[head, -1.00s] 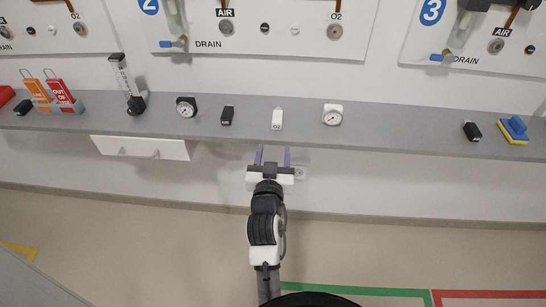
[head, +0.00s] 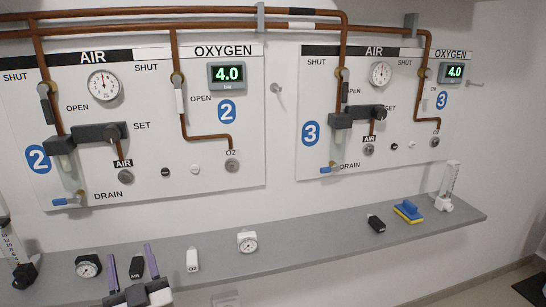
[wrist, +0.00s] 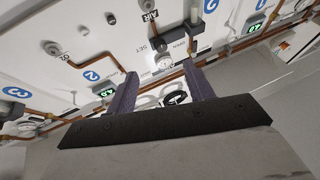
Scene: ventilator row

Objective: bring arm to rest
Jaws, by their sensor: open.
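My gripper (head: 129,252) shows at the bottom left of the head view, its two purple fingers spread apart and pointing up. It is in front of the grey shelf. In the head view a black AIR block (head: 136,267) shows between the fingers, and nothing is held. In the wrist view the gripper (wrist: 158,69) has the same two fingers wide apart, with wall panels beyond them. Most of my arm is below the head view's edge.
The grey shelf (head: 300,248) runs along the wall. It bears a black gauge (head: 88,266), a white O2 block (head: 192,260), a white gauge (head: 247,242), a black block (head: 376,223), a blue and yellow sponge (head: 408,211) and flowmeters (head: 446,187). Panel 2 (head: 150,165) and panel 3 (head: 330,140) hang above.

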